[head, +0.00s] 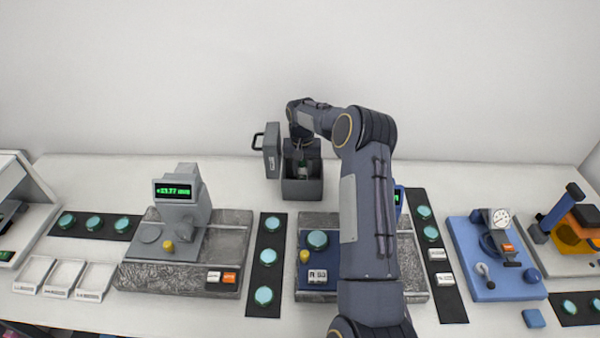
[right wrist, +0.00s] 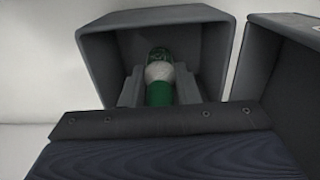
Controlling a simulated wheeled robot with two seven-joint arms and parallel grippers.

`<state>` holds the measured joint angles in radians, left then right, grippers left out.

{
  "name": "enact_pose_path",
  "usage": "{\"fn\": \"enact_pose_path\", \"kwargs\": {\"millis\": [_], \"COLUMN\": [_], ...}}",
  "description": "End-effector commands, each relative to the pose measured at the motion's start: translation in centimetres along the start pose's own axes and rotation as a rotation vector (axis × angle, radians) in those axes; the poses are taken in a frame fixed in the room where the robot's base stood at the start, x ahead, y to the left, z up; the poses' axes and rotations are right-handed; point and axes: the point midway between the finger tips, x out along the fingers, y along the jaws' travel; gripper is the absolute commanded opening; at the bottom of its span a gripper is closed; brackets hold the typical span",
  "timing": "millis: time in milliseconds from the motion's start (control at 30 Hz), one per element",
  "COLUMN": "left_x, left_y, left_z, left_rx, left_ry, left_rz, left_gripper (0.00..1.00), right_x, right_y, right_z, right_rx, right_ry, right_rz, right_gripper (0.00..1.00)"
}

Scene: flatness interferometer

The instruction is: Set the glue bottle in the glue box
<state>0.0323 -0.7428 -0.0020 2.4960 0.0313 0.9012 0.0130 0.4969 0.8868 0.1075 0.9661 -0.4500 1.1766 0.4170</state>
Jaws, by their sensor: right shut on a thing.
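The glue box (head: 302,188) is an open dark grey box at the back middle of the bench. Its grey lid with a black handle (head: 271,150) stands upright at its left. My right arm reaches over the bench, and my right gripper (head: 302,158) points down into the box opening. In the right wrist view the gripper (right wrist: 160,88) is shut on the glue bottle (right wrist: 158,73), green with a pale band, inside the walls of the box (right wrist: 205,20). Whether the bottle touches the box floor is hidden. My left gripper is not in view.
A grey gauge with a green display (head: 178,190) stands left of the box. Dark strips with teal discs (head: 267,262) and a plate (head: 317,240) lie in front. A blue dial fixture (head: 495,255) is at the right. The bench behind the gauge is clear.

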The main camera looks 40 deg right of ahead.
Motion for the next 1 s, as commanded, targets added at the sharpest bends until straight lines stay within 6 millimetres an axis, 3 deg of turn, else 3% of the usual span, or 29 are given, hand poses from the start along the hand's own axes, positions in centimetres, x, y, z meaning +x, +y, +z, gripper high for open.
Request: {"fn": "enact_pose_path", "kwargs": {"millis": [33, 100, 467, 500, 633, 1000], "left_x": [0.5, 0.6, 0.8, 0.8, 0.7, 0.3], "left_y": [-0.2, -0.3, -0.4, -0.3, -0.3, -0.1], "left_z": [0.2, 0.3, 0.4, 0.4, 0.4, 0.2], "left_rx": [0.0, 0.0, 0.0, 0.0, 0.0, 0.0], "left_ry": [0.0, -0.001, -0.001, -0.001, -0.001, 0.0], "left_rz": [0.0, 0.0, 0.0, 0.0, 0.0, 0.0], "left_gripper": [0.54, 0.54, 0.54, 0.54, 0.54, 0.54], "right_x": [1.4, 2.2, 2.6, 2.6, 2.5, 1.9], "right_y": [0.0, -0.1, -0.1, -0.1, -0.1, -0.1], "right_z": [-0.1, -0.2, -0.3, -0.3, -0.3, -0.3], "right_rx": [0.001, 0.001, 0.001, 0.001, 0.001, 0.001], "right_ry": [-0.005, -0.003, -0.001, -0.001, -0.001, -0.001], "right_rz": [0.001, 0.0, 0.0, 0.0, 0.0, 0.0], "right_gripper": [0.06, 0.06, 0.06, 0.31, 0.48, 0.51]}}
